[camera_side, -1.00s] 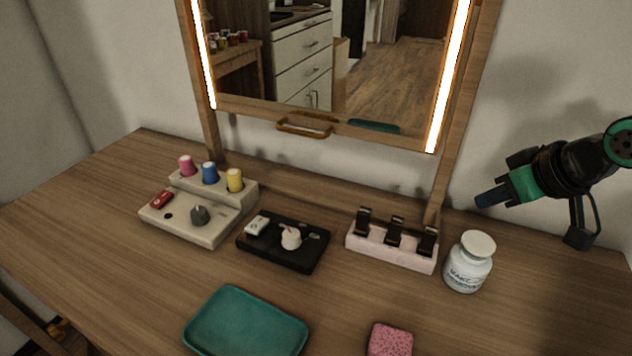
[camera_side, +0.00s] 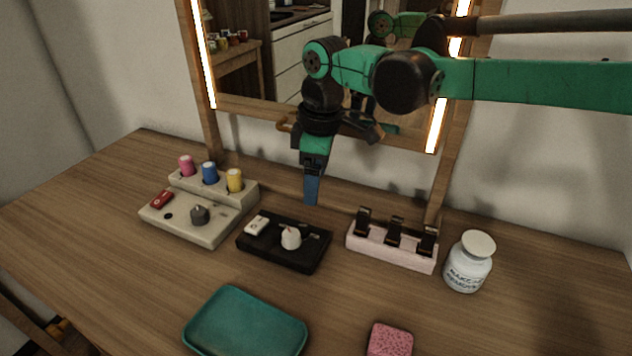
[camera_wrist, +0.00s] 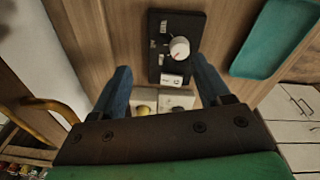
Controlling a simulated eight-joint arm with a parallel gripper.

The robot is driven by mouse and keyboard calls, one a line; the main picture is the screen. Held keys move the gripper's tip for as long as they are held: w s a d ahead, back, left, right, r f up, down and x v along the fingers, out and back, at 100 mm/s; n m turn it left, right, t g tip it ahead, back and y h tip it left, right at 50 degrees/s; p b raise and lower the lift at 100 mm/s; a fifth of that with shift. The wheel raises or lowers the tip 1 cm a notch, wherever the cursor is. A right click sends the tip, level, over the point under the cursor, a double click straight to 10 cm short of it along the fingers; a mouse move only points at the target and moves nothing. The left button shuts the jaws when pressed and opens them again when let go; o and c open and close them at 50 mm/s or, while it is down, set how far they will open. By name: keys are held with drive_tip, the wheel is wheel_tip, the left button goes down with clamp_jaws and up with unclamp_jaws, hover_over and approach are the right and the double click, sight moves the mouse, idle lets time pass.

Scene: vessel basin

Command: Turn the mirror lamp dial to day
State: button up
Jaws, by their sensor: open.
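A black panel (camera_side: 284,241) lies on the table and carries a round white dial (camera_side: 290,238) and a white rocker switch (camera_side: 257,224). A beige panel (camera_side: 188,232) to its left carries a grey dial (camera_side: 200,215). The labels are too small to read, so I cannot tell which dial is the mirror lamp's. My gripper (camera_side: 311,203) points down above and behind the black panel, apart from it. In the wrist view, my gripper (camera_wrist: 160,66) is open and empty, with blue fingers spread; the white dial (camera_wrist: 180,48) shows between and beyond them.
Pink, blue and yellow pegs (camera_side: 209,173) stand on the beige panel's back. A pink block with black clips (camera_side: 392,246) and a white jar (camera_side: 468,262) stand right. A teal tray (camera_side: 245,322) and pink sponge (camera_side: 390,340) lie in front. The lit mirror (camera_side: 222,109) stands behind.

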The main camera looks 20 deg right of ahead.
sight(291, 233)
drive_tip(key=a+f+n, duration=0.1)
drive_tip(key=a, duration=0.1)
drive_tip(key=a+f+n+g, duration=0.1)
drive_tip(key=a+f, duration=0.1)
drive_tip(key=shift+f+h, duration=0.3)
drive_tip(key=shift+a+f, duration=0.1)
drive_tip(key=shift+f, duration=2.85)
clamp_jaws()
